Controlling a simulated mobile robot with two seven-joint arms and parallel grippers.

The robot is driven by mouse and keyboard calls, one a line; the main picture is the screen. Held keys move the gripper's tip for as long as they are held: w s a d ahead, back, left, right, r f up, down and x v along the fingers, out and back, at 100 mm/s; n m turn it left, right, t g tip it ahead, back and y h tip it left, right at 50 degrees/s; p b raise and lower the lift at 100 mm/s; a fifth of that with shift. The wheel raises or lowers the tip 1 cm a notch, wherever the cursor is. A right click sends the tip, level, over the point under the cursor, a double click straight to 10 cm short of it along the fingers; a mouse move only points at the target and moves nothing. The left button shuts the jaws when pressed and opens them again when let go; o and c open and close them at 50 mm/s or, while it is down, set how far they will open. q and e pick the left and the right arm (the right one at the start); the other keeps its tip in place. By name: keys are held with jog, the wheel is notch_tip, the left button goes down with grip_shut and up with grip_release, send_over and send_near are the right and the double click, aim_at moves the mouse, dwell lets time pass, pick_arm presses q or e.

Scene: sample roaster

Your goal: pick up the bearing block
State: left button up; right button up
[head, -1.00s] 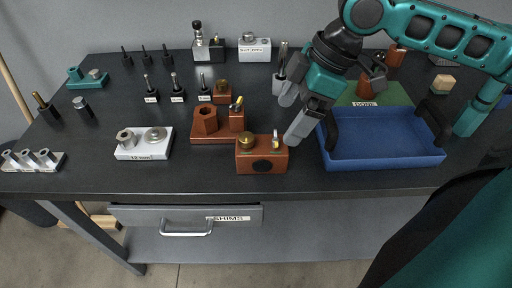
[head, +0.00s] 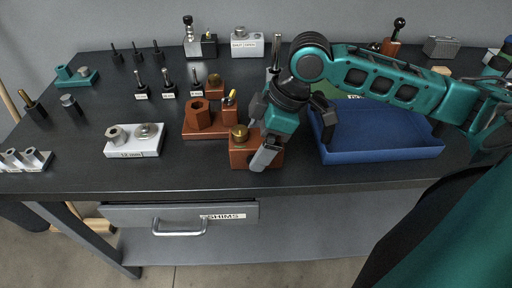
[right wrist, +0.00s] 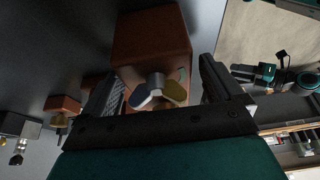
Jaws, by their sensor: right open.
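The bearing block, taken to be the reddish-brown block (head: 239,157) with a brass knob on top, stands near the front edge of the bench. My right gripper (head: 262,138) is over its right part and hides that side. In the right wrist view, the block (right wrist: 152,40) shows ahead, between the two open dark fingers of the gripper (right wrist: 163,85), with a metal and brass fitting on its near face. I cannot tell whether the fingers touch it. My left gripper is not in view.
A brown block with a hexagonal socket (head: 198,117) stands just behind left. A blue tray (head: 385,157) is close on the right. A white plate with round parts (head: 133,148) lies to the left. The front bench strip is clear.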

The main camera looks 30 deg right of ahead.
jog(key=c, duration=1.5)
